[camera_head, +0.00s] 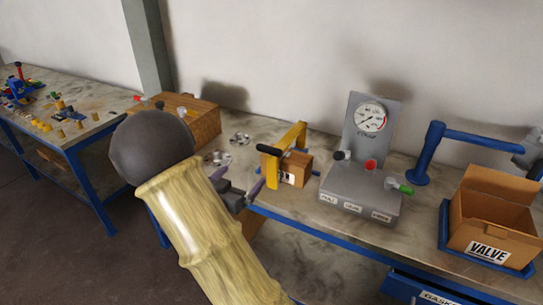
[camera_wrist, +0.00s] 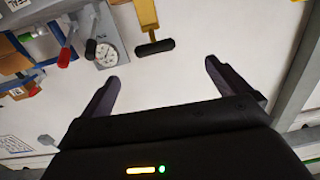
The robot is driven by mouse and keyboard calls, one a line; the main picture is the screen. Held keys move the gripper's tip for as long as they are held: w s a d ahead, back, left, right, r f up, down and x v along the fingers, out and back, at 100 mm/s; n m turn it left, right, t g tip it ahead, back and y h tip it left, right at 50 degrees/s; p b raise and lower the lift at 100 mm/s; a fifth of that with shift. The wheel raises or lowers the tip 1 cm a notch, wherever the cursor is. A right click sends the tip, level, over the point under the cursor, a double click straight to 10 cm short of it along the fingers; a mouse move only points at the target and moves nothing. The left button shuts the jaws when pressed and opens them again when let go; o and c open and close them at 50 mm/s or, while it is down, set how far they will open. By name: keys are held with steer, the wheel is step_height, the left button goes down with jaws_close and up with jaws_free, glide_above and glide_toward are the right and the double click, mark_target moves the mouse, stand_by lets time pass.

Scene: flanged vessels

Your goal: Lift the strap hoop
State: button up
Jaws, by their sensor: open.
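The strap hoop (camera_head: 273,171) is a yellow angled strap with a black grip. It stands on the workbench, at a small labelled cardboard box (camera_head: 293,169). Whether it passes right around the box I cannot tell. In the wrist view a yellow bar with a black grip, which looks like the hoop (camera_wrist: 147,14), shows at the top, beyond the fingertips. My gripper (camera_head: 238,183) is open and empty, just left of the hoop and apart from it. In the wrist view both dark fingers of my gripper (camera_wrist: 162,72) are spread with nothing between them.
A grey gauge stand (camera_head: 358,180) with coloured knobs is right of the hoop. Further right are a blue pipe frame (camera_head: 428,152) and an open VALVE carton (camera_head: 490,221). A wooden box (camera_head: 203,120) and metal flanges (camera_head: 217,158) lie left. A second bench (camera_head: 75,137) stands far left.

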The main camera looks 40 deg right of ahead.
mark_target(272, 148)
steer(key=shift+s+d+r+m+g+h, duration=0.2)
steer(key=shift+s+m+g+h, duration=0.1)
steer(key=shift+s+h, duration=0.1)
steer(key=p+x, duration=0.3)
steer(key=x, duration=1.4)
steer(key=shift+w+d, duration=0.2)
steer(key=shift+d, duration=0.05)
steer(key=shift+p, duration=0.3)
steer(key=c, duration=1.3)
